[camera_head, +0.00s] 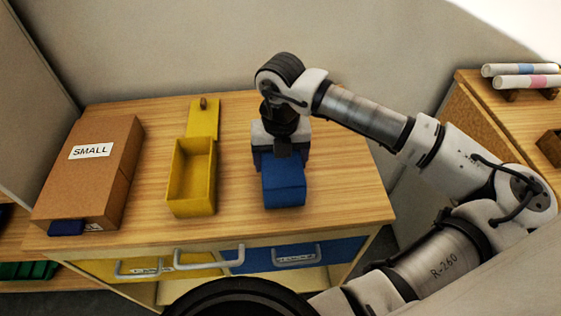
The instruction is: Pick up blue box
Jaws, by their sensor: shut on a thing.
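The blue box (284,188) stands on the wooden table, right of the middle of the tabletop. My gripper (282,154) comes down from above at the back of the box and is shut on it. The fingertips are partly hidden by the wrist and the box. I cannot tell whether the box is lifted off the table.
An open yellow box (178,209) stands left of the blue box. A brown carton marked SMALL (120,165) lies at the table's left. Yellow and blue drawers with handles (296,254) are below the front edge. A side shelf (520,118) holds rolls at right.

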